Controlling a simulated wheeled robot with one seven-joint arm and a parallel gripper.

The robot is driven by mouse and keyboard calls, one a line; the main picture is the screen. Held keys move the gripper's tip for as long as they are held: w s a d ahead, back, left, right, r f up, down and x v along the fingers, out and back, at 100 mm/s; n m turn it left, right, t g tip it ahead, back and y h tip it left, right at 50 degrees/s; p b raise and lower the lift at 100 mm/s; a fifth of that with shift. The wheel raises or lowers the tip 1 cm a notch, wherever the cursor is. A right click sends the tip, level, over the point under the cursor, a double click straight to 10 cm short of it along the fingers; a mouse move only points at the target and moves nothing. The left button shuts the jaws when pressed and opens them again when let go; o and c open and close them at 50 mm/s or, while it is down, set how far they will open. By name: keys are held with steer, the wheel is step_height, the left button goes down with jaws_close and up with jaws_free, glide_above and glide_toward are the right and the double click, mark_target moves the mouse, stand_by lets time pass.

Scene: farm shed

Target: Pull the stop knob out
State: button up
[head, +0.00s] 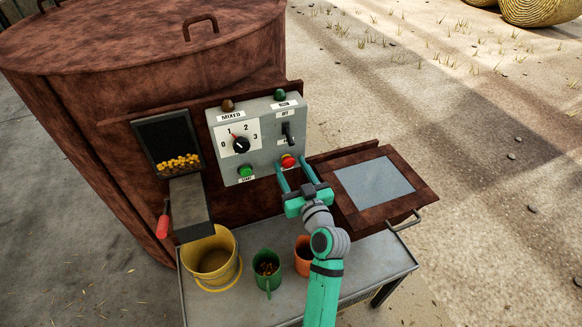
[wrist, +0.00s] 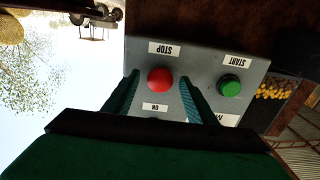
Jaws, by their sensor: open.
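The red stop knob (head: 288,161) is on the lower right of the grey control panel (head: 262,170). In the wrist view, which is upside down, the red knob (wrist: 161,79) shows near the middle under a STOP label (wrist: 171,49). My gripper (head: 293,170) is open in front of the panel. In the wrist view its two fingers (wrist: 158,98) stand on either side of the knob, with gaps between them and it. I cannot tell how deep the fingertips reach along the knob.
A green START button (head: 245,171) is left of the knob, and a dial (head: 241,145) and a black switch (head: 288,132) are above. A yellow bucket (head: 228,252), green mug (head: 267,283) and orange cup (head: 302,262) stand on the table (head: 240,306) below. A brown hatch (head: 425,190) is at right.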

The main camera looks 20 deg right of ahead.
steer(key=shift+w, duration=0.25)
jaws_close()
steer(key=shift+s, duration=0.95)
steer(key=shift+d, duration=0.1)
jaws_free()
